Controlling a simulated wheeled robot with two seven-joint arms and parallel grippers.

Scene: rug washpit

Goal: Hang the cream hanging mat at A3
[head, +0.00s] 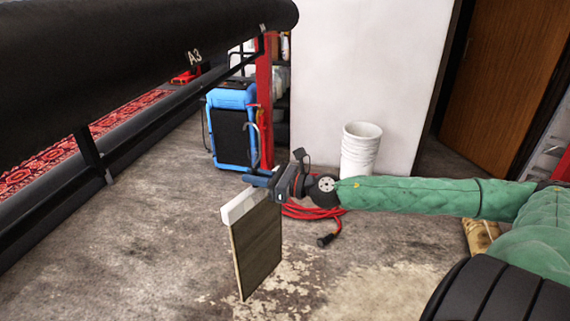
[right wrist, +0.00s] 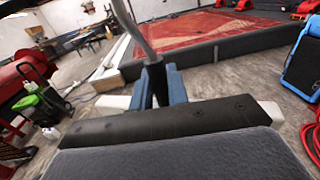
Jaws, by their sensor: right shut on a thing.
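My right gripper (head: 262,181) is shut on the hanging mat (head: 257,252) at its top and holds it in the air, clear of the black beam. The mat hangs down, with a whitish bar (head: 240,205) along its top. Its face towards the head camera looks dark brown with a thin cream edge. In the right wrist view the blue fingers (right wrist: 155,88) stand behind a dark screwed strip (right wrist: 160,122) above a grey face (right wrist: 190,158), with a grey curved hook rising there. My left gripper is not in view.
A blue machine (head: 232,128), a red post (head: 264,100) and stacked white buckets (head: 361,150) stand behind. A red hose (head: 312,211) lies on the floor behind my right gripper. A lower black rail (head: 140,130) runs beneath the beam. The floor at front left is clear.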

